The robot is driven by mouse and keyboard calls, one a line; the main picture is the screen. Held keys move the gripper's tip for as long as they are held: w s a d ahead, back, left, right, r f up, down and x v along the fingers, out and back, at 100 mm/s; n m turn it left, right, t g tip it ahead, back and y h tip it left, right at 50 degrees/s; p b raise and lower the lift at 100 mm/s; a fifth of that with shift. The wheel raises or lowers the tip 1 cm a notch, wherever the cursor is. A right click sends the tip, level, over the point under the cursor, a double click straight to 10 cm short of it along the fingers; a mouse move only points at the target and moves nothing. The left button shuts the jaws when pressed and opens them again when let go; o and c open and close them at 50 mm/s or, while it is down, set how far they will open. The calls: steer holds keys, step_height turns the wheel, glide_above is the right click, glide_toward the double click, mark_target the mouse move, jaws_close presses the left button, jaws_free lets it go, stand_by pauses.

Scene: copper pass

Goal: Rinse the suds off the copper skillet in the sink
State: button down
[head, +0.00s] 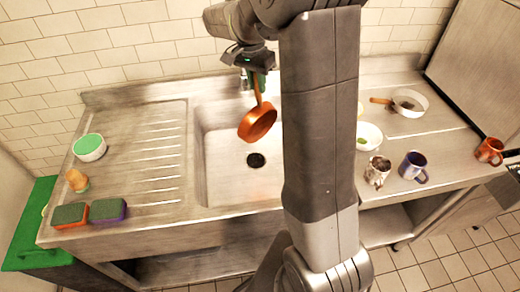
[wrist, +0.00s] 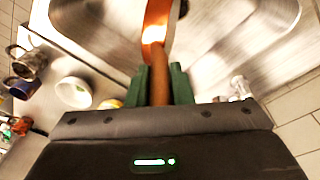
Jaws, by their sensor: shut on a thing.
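The copper skillet (head: 257,123) hangs tilted in the air over the sink basin (head: 226,172) in the head view. My gripper (head: 257,84) is shut on the skillet's handle, above the pan. In the wrist view the handle (wrist: 160,80) stands between the green fingers of my gripper (wrist: 160,85), and part of the copper pan (wrist: 155,30) shows at the top edge. No suds can be made out on the parts of the skillet that show. The faucet (head: 243,80) is mostly hidden behind my gripper. The dark drain (head: 256,160) is visible in the basin.
Two sponges (head: 108,210), a brush (head: 77,180) and a green-topped bowl (head: 89,147) stand on the left drainboard. Mugs (head: 413,167), a white bowl (head: 369,136) and a pan (head: 408,103) stand on the right counter. My arm hides the sink's right side.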

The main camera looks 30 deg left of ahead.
steer(key=shift+r+p, duration=0.35)
steer(key=shift+r, duration=1.3)
stand_by(0.9)
steer(key=shift+r, duration=2)
